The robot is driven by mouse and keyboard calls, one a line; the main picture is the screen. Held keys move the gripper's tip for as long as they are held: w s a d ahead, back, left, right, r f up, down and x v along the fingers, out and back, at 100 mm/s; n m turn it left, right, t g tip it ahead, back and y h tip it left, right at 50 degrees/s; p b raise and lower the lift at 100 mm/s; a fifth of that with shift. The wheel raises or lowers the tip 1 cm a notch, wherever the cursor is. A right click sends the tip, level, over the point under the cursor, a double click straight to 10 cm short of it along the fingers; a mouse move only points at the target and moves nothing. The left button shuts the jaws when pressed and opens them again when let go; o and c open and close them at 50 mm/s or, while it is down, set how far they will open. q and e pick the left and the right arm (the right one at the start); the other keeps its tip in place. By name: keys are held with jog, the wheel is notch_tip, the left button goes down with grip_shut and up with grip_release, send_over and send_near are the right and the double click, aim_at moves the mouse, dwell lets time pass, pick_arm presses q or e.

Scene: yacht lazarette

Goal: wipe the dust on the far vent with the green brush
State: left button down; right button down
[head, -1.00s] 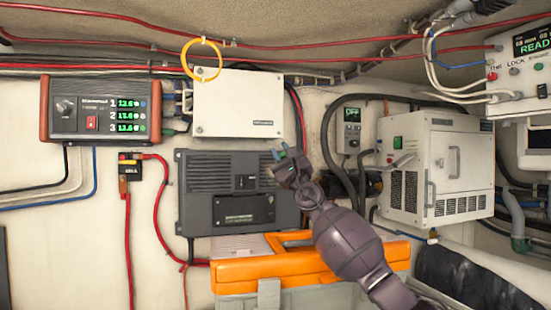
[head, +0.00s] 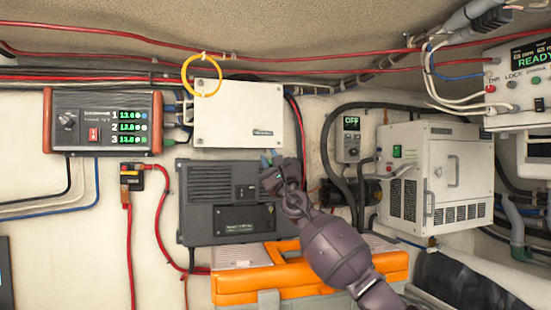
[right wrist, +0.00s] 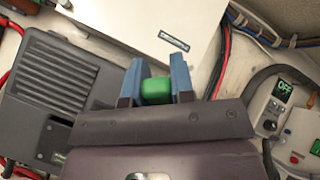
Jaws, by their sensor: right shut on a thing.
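My right gripper (head: 268,160) is at the right end of a dark grey wall box, by the lower right corner of a white box. In the right wrist view its blue fingers (right wrist: 155,85) are shut on the green brush (right wrist: 156,91). Only a green block of the brush shows; its bristles are hidden. The grey box has a louvred vent (head: 208,181), also in the right wrist view (right wrist: 55,75). The white cabinet at right has slotted vents (head: 455,214). Dust cannot be made out on either. My left gripper is out of view.
The white box (head: 238,115) is above the grey box, with a yellow ring (head: 201,75) at its top. An orange-lidded case (head: 290,283) is below. Black hoses (head: 335,150) and the white cabinet (head: 430,170) are to the right. Red cables (head: 165,215) run down the wall at left.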

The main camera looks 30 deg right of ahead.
jog(key=shift+w+a+p, duration=0.25)
jog(key=shift+a+p, duration=0.3)
jog(key=shift+a, duration=0.4)
jog(key=shift+w+a+p, duration=0.2)
jog(key=shift+a+p, duration=0.3)
jog(key=shift+a, duration=0.45)
jog(key=shift+w+a+p, duration=0.25)
jog(key=shift+a+p, duration=0.3)
jog(key=shift+a, duration=0.4)
